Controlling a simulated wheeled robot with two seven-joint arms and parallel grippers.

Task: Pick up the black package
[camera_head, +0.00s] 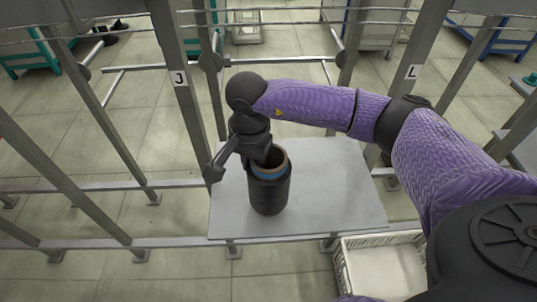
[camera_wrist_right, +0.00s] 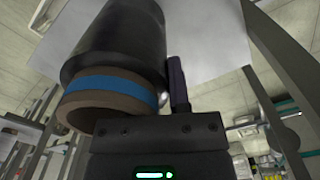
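The black package (camera_head: 269,193) is a dark, upright cylinder with a blue band and a brown rim, open at the top. It stands on the light grey table (camera_head: 330,196). My right gripper (camera_head: 262,160) points down at the package's rim, on its far left side. In the right wrist view the package (camera_wrist_right: 120,45) fills the upper left, its rim close to the gripper's body. One dark finger (camera_wrist_right: 177,85) lies along the package's outer side. The other finger is hidden, so I cannot tell whether the grip is closed. My left gripper is not in view.
Metal frame posts labelled J (camera_head: 179,79) and L (camera_head: 413,72) stand behind the table. A white crate (camera_head: 345,262) sits below the table's front right. The table's right part is clear.

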